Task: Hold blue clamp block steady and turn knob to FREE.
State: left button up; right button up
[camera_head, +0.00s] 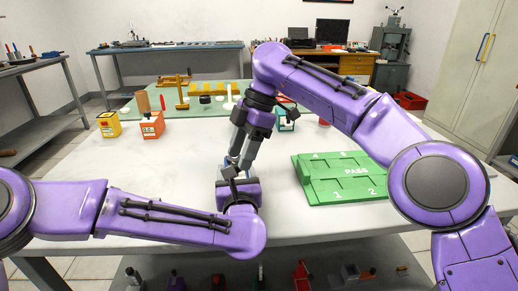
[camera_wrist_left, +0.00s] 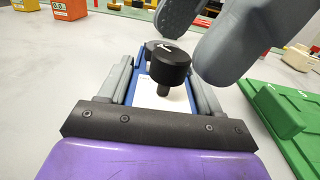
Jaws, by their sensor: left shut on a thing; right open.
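The blue clamp block (camera_wrist_left: 140,88) sits between the two grey fingers of my left gripper (camera_wrist_left: 160,72), which is shut on it. A white label lies on its top, and a black round knob (camera_wrist_left: 169,68) with a white mark stands up from it. My right gripper (camera_wrist_left: 190,42) is open, its two grey fingers coming down from above beside and behind the knob; I cannot tell whether they touch it. In the head view, my right gripper (camera_head: 238,160) points down over my left gripper (camera_head: 230,172), and the arms hide the block and knob.
A green tray (camera_head: 310,190) marked PASS with numbered places lies to the right. A yellow box (camera_head: 108,124) and an orange box (camera_head: 152,125) stand at the back left. A green mat (camera_head: 205,110) with yellow fixtures lies behind. The table's left part is clear.

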pick_arm(q)
jog(key=shift+f, duration=0.1)
pick_arm(e)
jog(key=w+d, duration=0.4)
jog(key=d, duration=0.7)
jog(key=shift+w, duration=0.25)
jog(key=shift+f, duration=0.1)
pick_arm(q)
jog(key=o, duration=1.2)
jog(key=shift+o, duration=0.2)
jog(key=shift+s, duration=0.1)
